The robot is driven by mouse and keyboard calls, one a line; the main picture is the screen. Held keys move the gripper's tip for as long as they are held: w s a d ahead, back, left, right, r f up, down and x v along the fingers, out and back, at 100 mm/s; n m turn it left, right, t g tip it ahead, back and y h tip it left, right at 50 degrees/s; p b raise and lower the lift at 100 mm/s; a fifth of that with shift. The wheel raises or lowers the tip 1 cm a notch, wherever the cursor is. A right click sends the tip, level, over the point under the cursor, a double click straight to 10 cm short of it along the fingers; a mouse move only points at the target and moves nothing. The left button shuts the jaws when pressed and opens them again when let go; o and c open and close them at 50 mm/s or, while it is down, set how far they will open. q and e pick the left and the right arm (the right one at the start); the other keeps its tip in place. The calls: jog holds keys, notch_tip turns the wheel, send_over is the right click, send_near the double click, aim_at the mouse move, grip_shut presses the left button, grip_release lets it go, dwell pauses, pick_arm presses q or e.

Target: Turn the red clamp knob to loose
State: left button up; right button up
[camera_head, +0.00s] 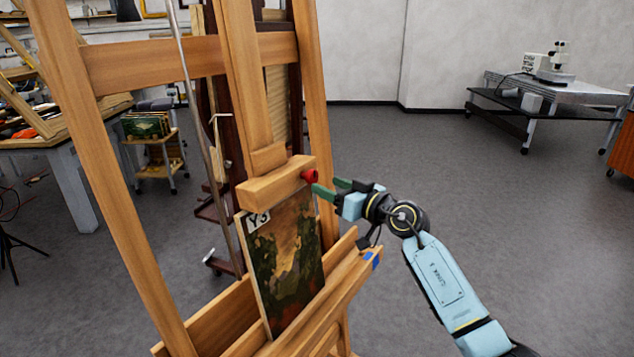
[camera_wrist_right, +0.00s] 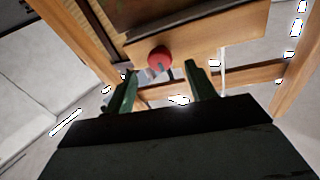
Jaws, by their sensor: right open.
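The red clamp knob (camera_head: 309,176) sits on the right end of the wooden clamp block (camera_head: 272,186) of the easel, above a painting (camera_head: 284,262) marked Y3. My right gripper (camera_head: 327,189) is beside the knob, its green fingers pointing at it from the right. In the right wrist view the knob (camera_wrist_right: 160,59) lies ahead of the two open fingers (camera_wrist_right: 158,82), nearer the left one. Nothing is between the fingers' grip. Whether a finger touches the knob I cannot tell. My left gripper is not in view.
The wooden easel (camera_head: 130,215) stands close, with its lower ledge (camera_head: 225,310) under the painting. A workbench (camera_head: 75,160) and a small cart (camera_head: 158,158) stand behind left. A table with a microscope (camera_head: 555,90) is far right. The floor right of the easel is clear.

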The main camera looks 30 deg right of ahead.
aim_at(314, 179)
jog(key=x, duration=0.5)
jog(key=shift+b, duration=0.35)
jog(key=c, duration=1)
jog(key=shift+o, duration=0.2)
